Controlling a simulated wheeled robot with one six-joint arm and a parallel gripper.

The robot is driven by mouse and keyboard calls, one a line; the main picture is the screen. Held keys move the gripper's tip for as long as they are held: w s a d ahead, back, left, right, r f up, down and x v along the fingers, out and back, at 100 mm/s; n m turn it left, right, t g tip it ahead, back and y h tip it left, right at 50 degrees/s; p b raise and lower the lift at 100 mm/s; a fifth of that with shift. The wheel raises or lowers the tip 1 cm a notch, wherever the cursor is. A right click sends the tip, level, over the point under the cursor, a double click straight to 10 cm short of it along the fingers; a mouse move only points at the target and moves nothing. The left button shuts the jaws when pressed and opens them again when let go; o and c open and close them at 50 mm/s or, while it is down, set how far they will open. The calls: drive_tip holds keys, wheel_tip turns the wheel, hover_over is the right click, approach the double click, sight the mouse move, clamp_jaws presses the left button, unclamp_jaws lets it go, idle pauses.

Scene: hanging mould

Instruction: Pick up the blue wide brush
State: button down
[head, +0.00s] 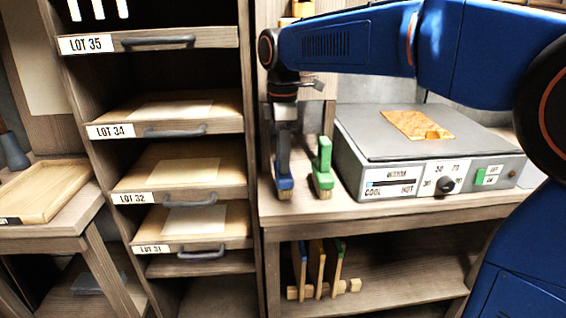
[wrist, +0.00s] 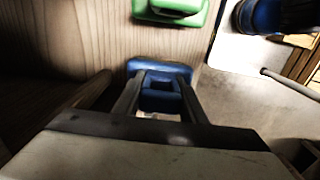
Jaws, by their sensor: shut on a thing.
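The blue wide brush (head: 284,183) stands upright on the wooden bench, left of a green brush. My gripper (head: 284,166) comes down on it from above and is shut on its upper part. In the wrist view the blue brush (wrist: 160,72) sits between my two fingers (wrist: 160,95), its wide blue base showing beyond them. The brush's lower end looks to be at the bench top; I cannot tell whether it touches. The green brush (head: 323,168) stands close to the right, apart from my gripper, and shows at the top of the wrist view (wrist: 172,10).
A grey hot plate (head: 365,150) with an orange-brown slab (head: 418,125) stands right of the brushes. A rack of labelled drawers (head: 185,130) is on the left. A wooden tray (head: 45,190) lies far left.

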drive_tip(key=shift+r, duration=1.4)
drive_tip(key=s, duration=1.8)
drive_tip(key=shift+d, duration=0.3)
